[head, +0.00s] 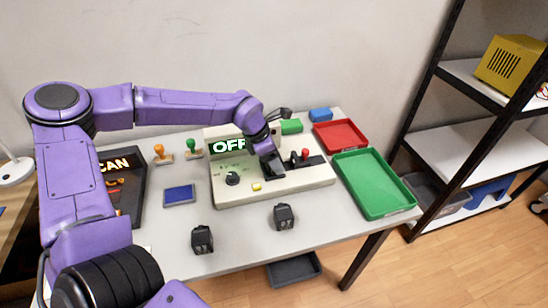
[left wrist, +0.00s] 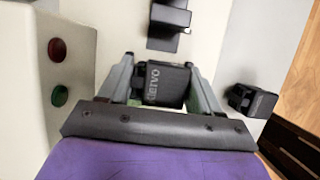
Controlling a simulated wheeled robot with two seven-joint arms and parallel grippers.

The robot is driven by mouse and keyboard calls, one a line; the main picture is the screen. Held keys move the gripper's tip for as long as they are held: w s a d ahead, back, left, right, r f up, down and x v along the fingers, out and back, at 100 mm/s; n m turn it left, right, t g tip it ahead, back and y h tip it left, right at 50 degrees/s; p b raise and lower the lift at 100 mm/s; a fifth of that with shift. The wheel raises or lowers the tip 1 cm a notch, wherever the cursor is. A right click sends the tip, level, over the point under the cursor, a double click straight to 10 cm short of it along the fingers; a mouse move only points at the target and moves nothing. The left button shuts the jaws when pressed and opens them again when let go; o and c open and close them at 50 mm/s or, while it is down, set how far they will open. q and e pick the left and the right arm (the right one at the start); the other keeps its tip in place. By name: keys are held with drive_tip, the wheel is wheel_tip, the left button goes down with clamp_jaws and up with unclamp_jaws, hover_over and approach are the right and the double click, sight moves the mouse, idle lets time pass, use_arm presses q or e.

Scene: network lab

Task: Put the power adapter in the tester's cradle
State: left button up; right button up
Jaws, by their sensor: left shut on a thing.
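The off-white tester (head: 230,190) stands on the table with its display reading OFF. My left gripper (head: 269,158) is over the tester's top. In the left wrist view the gripper (left wrist: 163,84) is shut on a black power adapter (left wrist: 166,86) with white lettering, one finger on each side. A black fitting on the tester (left wrist: 168,22) lies beyond the held adapter, apart from it in the picture; it may be the cradle. In the head view the arm partly hides that area. My right gripper is in neither view.
Two loose black adapters (head: 202,240) (head: 284,217) sit in front of the tester. A red-knobbed lever (head: 306,154) is on the tester's right. A green tray (head: 395,203) and a red tray (head: 358,145) lie right. Stamps (head: 191,148) and a blue pad (head: 179,196) lie left.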

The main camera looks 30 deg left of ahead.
use_arm(q)
drive_tip(key=o, duration=1.2)
drive_tip(key=shift+f, duration=0.15)
drive_tip(key=shift+c, duration=0.2)
drive_tip(key=shift+r, duration=0.3)
drive_tip(key=v, duration=1.1)
drive_tip(key=shift+r+p, duration=0.4)
drive_tip(key=shift+p, duration=0.05)
drive_tip(key=shift+a, duration=0.1)
